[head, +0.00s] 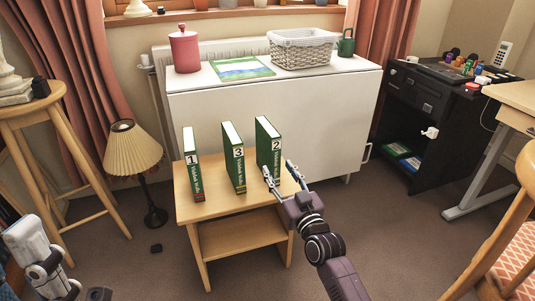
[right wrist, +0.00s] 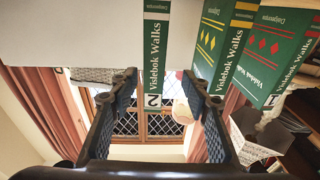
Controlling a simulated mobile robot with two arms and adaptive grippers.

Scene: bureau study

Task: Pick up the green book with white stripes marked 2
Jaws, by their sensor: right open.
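The green book marked 2 (head: 276,160) stands upright at the right end of a small wooden side table (head: 215,208). In the right wrist view its spine (right wrist: 156,45) appears upside down, with pale bands and a white label 2. My right gripper (head: 279,168) is open in front of this spine. In the wrist view the spine lies between the two spread fingers, with a gap on both sides. Whether they overlap it in depth is unclear. A white and dark part of my left arm shows at the lower left; its gripper is out of view.
Green books marked 3 (head: 238,165) and 1 (head: 191,168) stand upright to the left on the same table, with gaps between. A white cabinet (head: 315,120) stands close behind. A lamp (head: 128,150) is left; a black cart (head: 405,125) and chair (head: 505,260) are right.

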